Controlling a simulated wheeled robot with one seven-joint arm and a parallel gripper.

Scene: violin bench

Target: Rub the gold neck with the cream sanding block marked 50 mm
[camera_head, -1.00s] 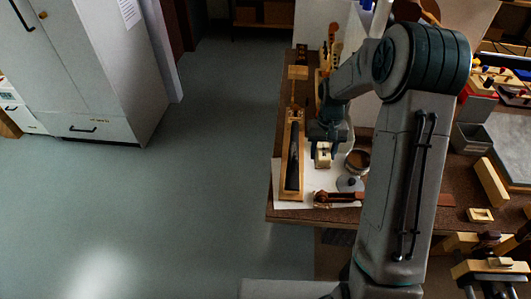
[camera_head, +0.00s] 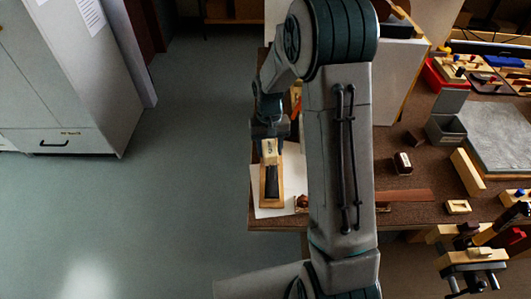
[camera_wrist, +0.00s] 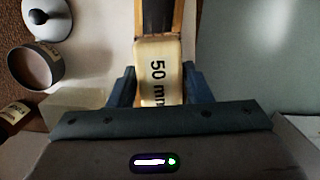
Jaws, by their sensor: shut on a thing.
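My gripper (camera_head: 269,138) is shut on the cream sanding block (camera_head: 270,152). In the wrist view the block (camera_wrist: 158,72) lies between the two fingers, with its "50 mm" marking facing the camera. The gold neck (camera_wrist: 177,18) extends beyond the block, with a dark strip along its middle. In the head view the near part of the neck (camera_head: 264,200) shows below the gripper. The block is over the neck in line with it. I cannot tell whether they touch. The neck's far part is hidden by the gripper and arm.
A white sheet (camera_head: 293,180) lies under the neck on the brown bench (camera_head: 420,213). A round tin (camera_wrist: 35,65) and a white lidded thing (camera_wrist: 47,15) stand beside the neck. A grey bin (camera_head: 447,130) and a wooden bar (camera_head: 467,172) are farther right.

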